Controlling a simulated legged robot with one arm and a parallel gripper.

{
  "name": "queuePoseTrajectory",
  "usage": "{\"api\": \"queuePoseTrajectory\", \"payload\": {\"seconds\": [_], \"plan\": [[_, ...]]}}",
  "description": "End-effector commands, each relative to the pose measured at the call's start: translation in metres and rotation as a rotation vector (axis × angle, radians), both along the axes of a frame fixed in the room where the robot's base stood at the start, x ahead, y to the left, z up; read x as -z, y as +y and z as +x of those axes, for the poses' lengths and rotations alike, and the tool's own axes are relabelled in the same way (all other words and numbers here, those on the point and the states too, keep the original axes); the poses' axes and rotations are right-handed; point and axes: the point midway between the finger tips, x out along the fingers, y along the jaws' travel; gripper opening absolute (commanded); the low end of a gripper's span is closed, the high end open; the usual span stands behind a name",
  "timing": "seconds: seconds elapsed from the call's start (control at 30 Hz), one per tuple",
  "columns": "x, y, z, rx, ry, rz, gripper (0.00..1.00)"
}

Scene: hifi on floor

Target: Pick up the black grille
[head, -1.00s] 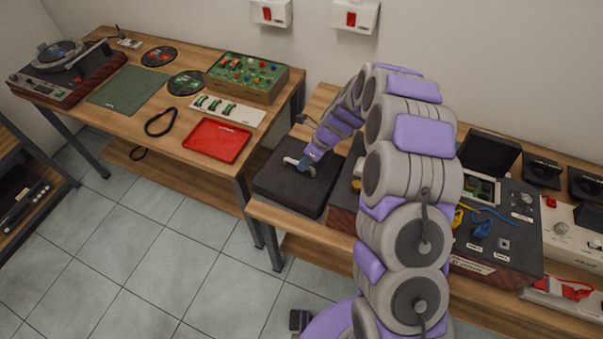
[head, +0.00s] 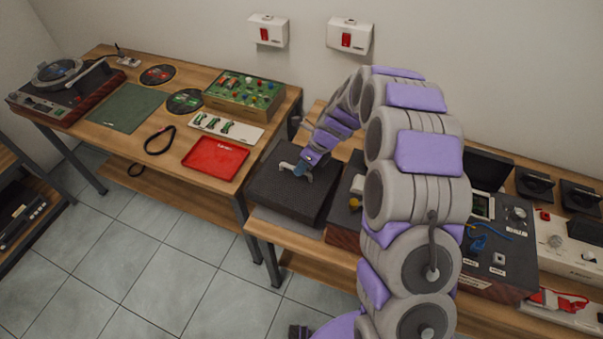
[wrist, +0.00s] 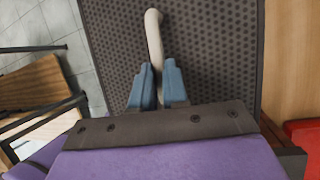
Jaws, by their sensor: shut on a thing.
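The black grille (head: 285,205) is a dark, perforated, square panel at the left end of the right bench. A pale handle (head: 288,167) stands on its top. My gripper (head: 300,169) is shut on this handle. In the wrist view, the blue fingertips of my gripper (wrist: 158,80) close around the pale handle (wrist: 153,35), with the perforated grille (wrist: 205,45) behind them. A lighter grey surface (head: 285,222) shows below the grille's front edge, so the grille appears raised a little. The handle's lower end is hidden between my fingers.
The left bench holds a red tray (head: 215,157), a green circuit box (head: 243,94), a green mat (head: 128,108) and a turntable (head: 65,90). A dark panel box (head: 498,255) stands right of my arm. A gap separates the benches; the tiled floor in front is clear.

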Motion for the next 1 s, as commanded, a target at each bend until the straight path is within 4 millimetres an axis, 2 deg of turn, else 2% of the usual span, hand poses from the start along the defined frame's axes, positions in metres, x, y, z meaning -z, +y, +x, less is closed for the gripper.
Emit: {"api": "queuePoseTrajectory", "payload": {"seconds": [0.03, 0.1, 0.4, 0.63, 1.0], "plan": [[-0.019, -0.001, 0.001, 0.001, -0.002, 0.001, 0.0], [-0.035, -0.001, 0.001, 0.001, -0.001, 0.0, 0.0], [-0.092, 0.0, 0.0, 0.001, 0.0, 0.0, 0.0], [-0.111, 0.0, 0.001, 0.001, 0.002, 0.0, 0.0], [-0.114, 0.0, 0.0, 0.001, 0.002, 0.001, 0.0]]}}
